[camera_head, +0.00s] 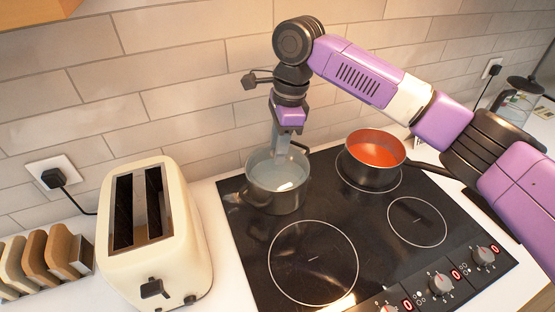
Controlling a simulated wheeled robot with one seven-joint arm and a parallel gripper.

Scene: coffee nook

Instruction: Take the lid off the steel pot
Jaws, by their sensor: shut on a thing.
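The steel pot (274,202) stands on the back left burner of the black hob, by the tiled wall. A pale, see-through round surface, which looks like a glass lid (262,161), shows at the pot's top. I cannot tell whether it rests on the rim or is just above it. My gripper (279,150) points down over the pot from above and is shut on the lid. The grip point is small and partly hidden by the fingers.
A cream toaster (190,245) stands left of the hob. The front burners (313,263) are clear. A glass jug (513,105) stands at far right.

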